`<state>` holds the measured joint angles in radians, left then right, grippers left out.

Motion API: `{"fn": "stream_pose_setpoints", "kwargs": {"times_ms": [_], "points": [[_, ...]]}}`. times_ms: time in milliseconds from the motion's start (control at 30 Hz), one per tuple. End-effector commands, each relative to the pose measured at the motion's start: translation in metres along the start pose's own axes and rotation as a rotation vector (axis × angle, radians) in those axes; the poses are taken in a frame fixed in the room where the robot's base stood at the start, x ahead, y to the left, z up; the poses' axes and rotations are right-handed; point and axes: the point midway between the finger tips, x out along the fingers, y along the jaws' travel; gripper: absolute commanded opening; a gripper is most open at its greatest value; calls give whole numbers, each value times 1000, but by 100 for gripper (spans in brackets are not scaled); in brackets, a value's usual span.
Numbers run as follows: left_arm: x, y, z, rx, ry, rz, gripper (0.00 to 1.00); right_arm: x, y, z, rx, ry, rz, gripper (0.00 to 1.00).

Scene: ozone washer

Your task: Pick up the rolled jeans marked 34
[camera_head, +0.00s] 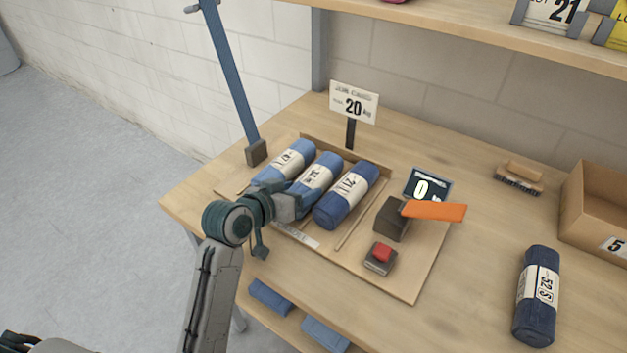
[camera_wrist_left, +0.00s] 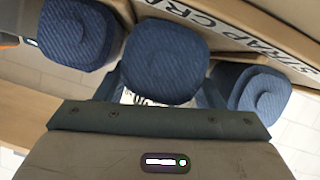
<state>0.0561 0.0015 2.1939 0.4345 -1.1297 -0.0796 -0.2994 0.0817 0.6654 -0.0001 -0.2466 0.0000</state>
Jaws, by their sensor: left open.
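Three rolled jeans with white paper bands lie side by side on a wooden board. The middle roll (camera_head: 321,172) is blue; its band number is partly covered and hard to read, perhaps 34. A lighter roll (camera_head: 298,149) lies to its left and a darker roll (camera_head: 334,207) to its right. My left gripper (camera_head: 291,198) is open at the near end of the middle roll. In the left wrist view the middle roll's end (camera_wrist_left: 163,58) sits between the fingers, one on each side; whether they touch it I cannot tell.
A board (camera_head: 408,287) also carries a dark block with an orange lever (camera_head: 435,211) and a red button (camera_head: 382,252). A 20 kg sign (camera_head: 353,103) stands behind. Another dark roll (camera_head: 537,295), a brush (camera_head: 520,178) and a cardboard box (camera_head: 597,215) are at right.

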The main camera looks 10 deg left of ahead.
Motion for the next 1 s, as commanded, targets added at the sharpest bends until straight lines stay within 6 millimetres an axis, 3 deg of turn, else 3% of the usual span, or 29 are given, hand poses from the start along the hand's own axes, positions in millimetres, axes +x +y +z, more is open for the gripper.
{"fn": "stream_pose_setpoints", "kwargs": {"times_ms": [300,500,533,767,1000], "points": [[8,0,0,1,1,0,62,-1,4,8,-2,-11,4,36],[8,0,0,1,1,0,24,-1,3,11,-2,-16,3,36],[8,0,-1,1,3,0,23,-1,3,11,-2,-16,3,36],[7,1,-3,1,3,0,22,-1,-4,11,1,-17,-4,36],[-6,10,-37,4,10,1,22,0,-7,11,3,-17,-7,36]]}}
